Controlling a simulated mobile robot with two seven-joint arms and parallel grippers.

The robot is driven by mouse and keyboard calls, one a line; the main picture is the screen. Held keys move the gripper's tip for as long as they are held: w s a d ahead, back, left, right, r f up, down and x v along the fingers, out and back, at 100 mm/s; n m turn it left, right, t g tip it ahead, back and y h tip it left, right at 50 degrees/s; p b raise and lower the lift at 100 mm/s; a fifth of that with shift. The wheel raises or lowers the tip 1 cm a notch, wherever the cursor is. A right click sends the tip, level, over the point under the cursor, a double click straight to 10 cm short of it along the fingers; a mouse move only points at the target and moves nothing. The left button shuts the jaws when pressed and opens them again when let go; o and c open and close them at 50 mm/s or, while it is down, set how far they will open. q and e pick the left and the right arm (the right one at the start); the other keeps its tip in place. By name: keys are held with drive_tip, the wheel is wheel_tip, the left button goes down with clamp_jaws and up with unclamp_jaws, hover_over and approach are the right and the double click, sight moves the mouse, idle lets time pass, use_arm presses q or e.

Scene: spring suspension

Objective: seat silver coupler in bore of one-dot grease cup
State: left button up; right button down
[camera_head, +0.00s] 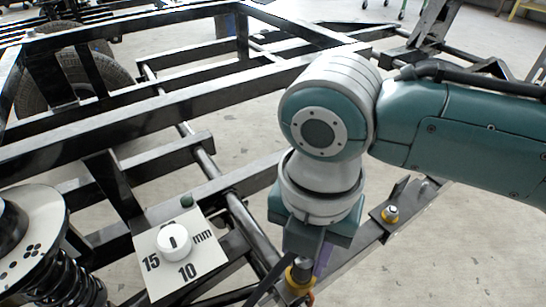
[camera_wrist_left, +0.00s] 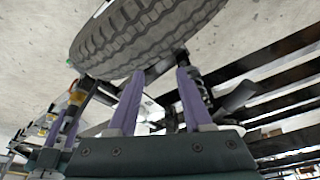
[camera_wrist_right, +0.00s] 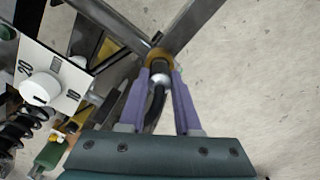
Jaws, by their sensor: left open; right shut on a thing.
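In the right wrist view, my right gripper (camera_wrist_right: 160,76) is shut on the silver coupler (camera_wrist_right: 159,82), which has a black hose (camera_wrist_right: 155,108) trailing back between the fingers. An orange-gold ring-shaped fitting (camera_wrist_right: 157,56), likely a grease cup, is just beyond the coupler. I cannot tell whether the coupler is inside its bore. In the head view, a brass-topped fitting (camera_head: 299,273) sits at the bottom, right beside my right fingers. No dot markings are readable. My left gripper (camera_wrist_left: 160,72) is open and empty, facing a tyre.
A black tubular frame (camera_head: 120,130) fills the left and middle. A white gauge plate (camera_head: 207,255) with a white knob (camera_head: 174,241) lies left of my right gripper. A coil spring (camera_head: 70,280) is at the lower left. The tyre (camera_wrist_left: 135,38) is close to my left fingers.

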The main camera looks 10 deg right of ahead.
use_arm(q)
drive_tip(key=shift+d, duration=0.1)
use_arm(e)
drive_tip(key=shift+f, duration=0.1)
drive_tip(key=c, duration=0.6)
unclamp_jaws()
wheel_tip(320, 180, up, 12)
drive_tip(key=r+p, duration=0.1)
drive_tip(key=p, duration=0.6)
drive_tip(key=s+a+f+m+y, duration=0.1)
drive_tip(key=s+a+m+y, duration=0.1)
drive_tip(key=s+a+m, duration=0.25)
use_arm(q)
wheel_tip(320, 180, up, 7)
drive_tip(key=shift+a+r, duration=0.2)
use_arm(e)
drive_tip(key=s+d+m+t+h, duration=0.1)
drive_tip(key=s+d+m, duration=0.3)
drive_tip(key=d+m, duration=0.3)
drive_tip(key=s+d+r+m+t, duration=0.1)
drive_tip(key=d+m, duration=0.6)
drive_tip(key=m, duration=0.8)
drive_tip(key=s+t, duration=0.1)
drive_tip(key=s, duration=0.1)
drive_tip(key=shift+s+r+t+h, duration=0.3)
drive_tip(key=shift+s+h, duration=0.05)
drive_tip(key=shift+h, duration=0.05)
